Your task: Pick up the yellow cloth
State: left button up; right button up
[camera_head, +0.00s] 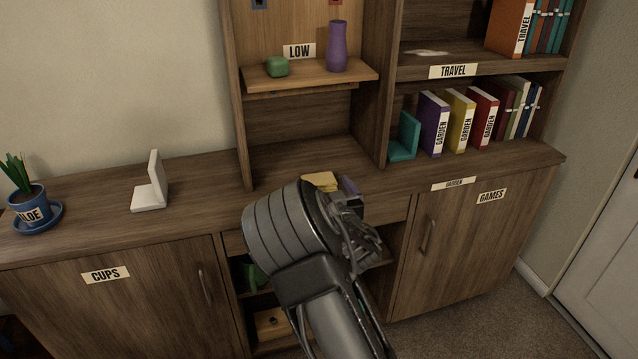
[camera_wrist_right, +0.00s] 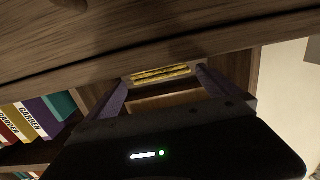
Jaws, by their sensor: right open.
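The yellow cloth (camera_head: 320,181) lies folded on the cabinet top, below the LOW shelf. My right gripper (camera_head: 349,188) is just in front of it, and my wrist hides part of the cloth's near side. In the right wrist view the cloth (camera_wrist_right: 162,75) shows edge-on as stacked yellow layers, beyond and between the two spread fingers (camera_wrist_right: 164,80). The right gripper is open, with nothing between its fingers that I can see touching them. My left gripper is not in view.
A teal bookend (camera_head: 405,138) and books (camera_head: 460,120) stand right. A white bookend (camera_head: 150,185) and aloe pot (camera_head: 30,205) stand left. The counter beside the cloth is clear.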

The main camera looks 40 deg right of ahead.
aim_at(319, 178)
jog(key=x, duration=0.4)
jog(key=shift+w+d, duration=0.1)
jog(key=shift+w, duration=0.25)
jog(key=shift+c, duration=0.3)
jog(key=c, duration=1.2)
notch_tip(319, 178, up, 10)
jog(key=shift+p, duration=0.85)
